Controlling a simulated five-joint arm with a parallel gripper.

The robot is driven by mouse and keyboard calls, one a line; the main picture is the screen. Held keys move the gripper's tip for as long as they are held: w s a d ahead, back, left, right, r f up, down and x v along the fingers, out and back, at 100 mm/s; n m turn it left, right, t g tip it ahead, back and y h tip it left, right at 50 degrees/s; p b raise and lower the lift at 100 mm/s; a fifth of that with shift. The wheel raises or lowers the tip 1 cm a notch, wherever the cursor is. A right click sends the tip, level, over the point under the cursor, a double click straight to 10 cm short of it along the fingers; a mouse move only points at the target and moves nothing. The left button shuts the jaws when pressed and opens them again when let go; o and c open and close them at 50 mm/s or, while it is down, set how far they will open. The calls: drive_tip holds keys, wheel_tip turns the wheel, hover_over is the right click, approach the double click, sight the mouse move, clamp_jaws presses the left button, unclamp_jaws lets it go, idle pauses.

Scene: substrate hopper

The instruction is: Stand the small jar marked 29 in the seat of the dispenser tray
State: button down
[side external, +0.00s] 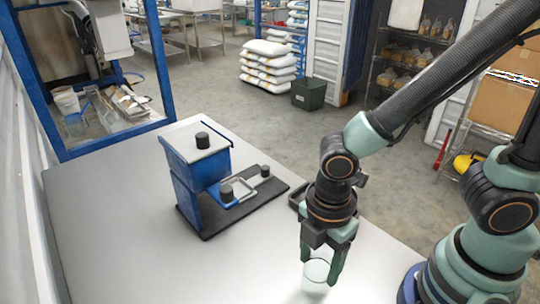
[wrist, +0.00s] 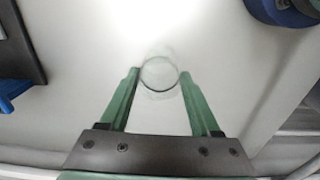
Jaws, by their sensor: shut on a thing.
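A small clear jar (side external: 316,272) stands on the grey table, near its front edge in the side view. My gripper (side external: 321,266) points down with its green fingers on either side of the jar, shut on it. In the wrist view the jar (wrist: 160,73) shows as a clear round rim between the fingertips (wrist: 159,75). The number on the jar cannot be read. The blue dispenser (side external: 202,175) stands to the left on a dark base, with a pale frame-like tray (side external: 236,191) at its front. I cannot make out the seat clearly.
Black knobs (side external: 202,140) top the dispenser and its base. A dark handle-like piece (side external: 297,199) lies near my wrist, partly hidden by it. The table (side external: 120,245) is clear at the left and between the dispenser and my gripper.

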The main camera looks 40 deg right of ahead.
drive_tip(key=w+d+r+m, duration=0.5)
drive_tip(key=w+d+m, duration=0.2)
drive_tip(key=w+m, duration=0.15)
drive_tip(key=w+d+r+m, duration=0.4)
drive_tip(key=w+d+m, duration=0.35)
drive_tip(key=m, duration=0.25)
drive_tip(key=w+a+f+m, duration=0.1)
drive_tip(key=w+a+m, duration=0.3)
drive_tip(key=w+m, duration=0.45)
drive_tip(key=w+a+f+m, duration=0.1)
drive_tip(key=w+a+m, duration=0.4)
drive_tip(key=w+m, duration=0.35)
drive_tip(key=shift+d+f, duration=0.15)
drive_tip(key=shift+f, duration=3.8)
drive_tip(key=shift+f, duration=0.2)
drive_tip(key=shift+c, duration=0.5)
unclamp_jaws()
